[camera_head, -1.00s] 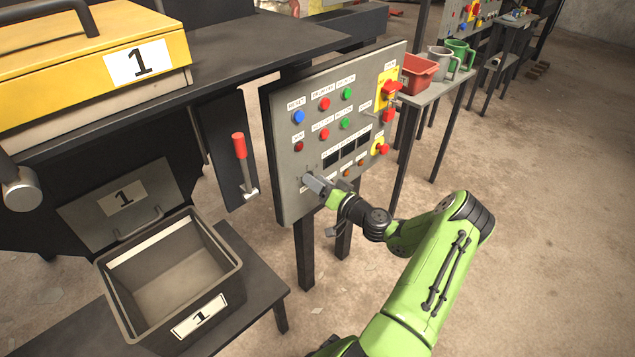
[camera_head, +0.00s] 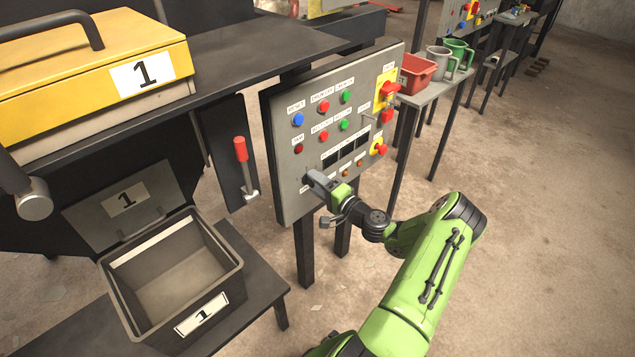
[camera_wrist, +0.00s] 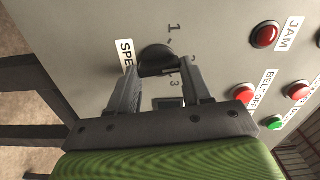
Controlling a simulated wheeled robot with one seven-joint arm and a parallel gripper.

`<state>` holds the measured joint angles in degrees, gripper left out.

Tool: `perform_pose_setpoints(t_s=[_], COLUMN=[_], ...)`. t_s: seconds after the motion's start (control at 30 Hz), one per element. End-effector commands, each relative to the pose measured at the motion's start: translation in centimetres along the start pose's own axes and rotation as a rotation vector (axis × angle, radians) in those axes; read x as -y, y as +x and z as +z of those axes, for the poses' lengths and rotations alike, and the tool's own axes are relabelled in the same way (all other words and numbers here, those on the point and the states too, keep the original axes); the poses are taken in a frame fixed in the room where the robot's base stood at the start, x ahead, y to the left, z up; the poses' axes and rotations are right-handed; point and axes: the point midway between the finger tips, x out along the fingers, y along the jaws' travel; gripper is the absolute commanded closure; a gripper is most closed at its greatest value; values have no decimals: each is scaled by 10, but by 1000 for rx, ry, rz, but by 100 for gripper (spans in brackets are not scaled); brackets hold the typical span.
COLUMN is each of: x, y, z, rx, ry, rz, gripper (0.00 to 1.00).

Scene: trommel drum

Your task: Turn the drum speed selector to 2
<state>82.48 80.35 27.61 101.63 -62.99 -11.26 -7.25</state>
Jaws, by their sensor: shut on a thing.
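The drum speed selector (camera_wrist: 157,60) is a black round knob on the grey control panel (camera_wrist: 85,25), beside a label that reads "SPE" and is partly hidden. Marks "1" and "3" show beside the knob in the wrist view; a "2" is not readable, and I cannot tell which mark the knob points to. My gripper (camera_wrist: 161,70) is shut on the knob, one finger on each side. In the head view my gripper (camera_head: 313,178) is at the panel's lower left corner and hides the knob.
Red, green and blue buttons, such as the JAM button (camera_wrist: 265,36), sit on the panel above and right. A red-handled lever (camera_head: 242,160) stands left of the panel. An open grey bin (camera_head: 178,270) is lower left. A red tray (camera_head: 417,72) and mugs are behind, at right.

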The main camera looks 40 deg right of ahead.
Motion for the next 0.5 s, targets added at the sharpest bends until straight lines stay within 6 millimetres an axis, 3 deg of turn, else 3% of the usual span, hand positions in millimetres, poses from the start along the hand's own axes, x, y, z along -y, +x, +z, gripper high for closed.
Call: perform_pose_setpoints(t_s=[0.5], x=[-2], y=[-1], z=[0], rx=[0], ry=[116], rz=[4], gripper=[82])
